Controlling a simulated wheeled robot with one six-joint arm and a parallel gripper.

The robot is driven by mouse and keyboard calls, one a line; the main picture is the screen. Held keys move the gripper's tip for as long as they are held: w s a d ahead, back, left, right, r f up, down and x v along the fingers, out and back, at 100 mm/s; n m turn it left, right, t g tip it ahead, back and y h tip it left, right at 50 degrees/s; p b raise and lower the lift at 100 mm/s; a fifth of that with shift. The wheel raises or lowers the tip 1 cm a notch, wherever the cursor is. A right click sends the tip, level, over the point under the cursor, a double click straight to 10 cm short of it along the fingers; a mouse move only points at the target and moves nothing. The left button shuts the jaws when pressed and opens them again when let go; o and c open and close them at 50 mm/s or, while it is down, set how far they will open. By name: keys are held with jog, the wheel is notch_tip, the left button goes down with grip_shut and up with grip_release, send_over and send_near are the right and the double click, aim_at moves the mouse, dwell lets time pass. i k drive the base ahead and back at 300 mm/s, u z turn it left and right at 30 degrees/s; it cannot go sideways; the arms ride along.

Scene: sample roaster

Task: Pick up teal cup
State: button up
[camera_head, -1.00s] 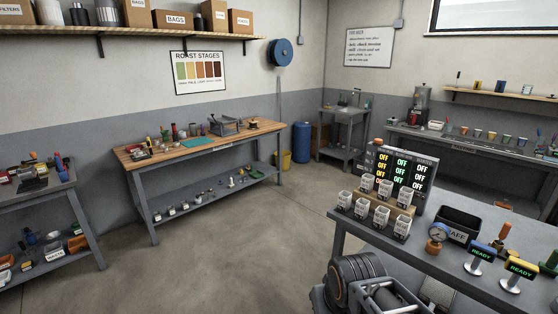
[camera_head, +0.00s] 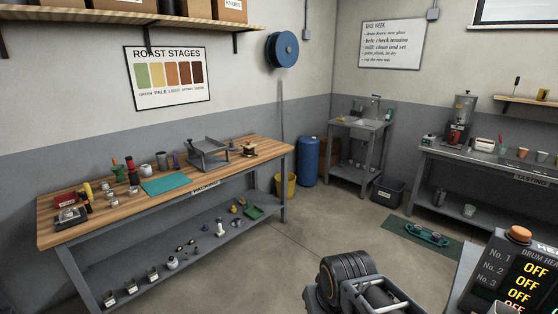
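No cup that I can clearly name as the teal cup shows. A pale green vessel (camera_head: 469,210) sits on that bench's lower shelf. Part of my arm shows at the bottom middle, far from these cups. The fingertips of my gripper cannot be made out.
The tasting bench (camera_head: 465,157) is at the right wall. A wooden-topped workbench (camera_head: 110,202) stands at left. The console with OFF displays (camera_head: 522,281) fills the lower right. A dark green mat (camera_head: 408,231) with a green object lies on the floor. Open floor lies between.

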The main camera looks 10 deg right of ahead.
aim_at(417, 230)
jog(key=i, duration=1.25)
jog(key=z, duration=1.8)
jog(key=i, duration=1.7)
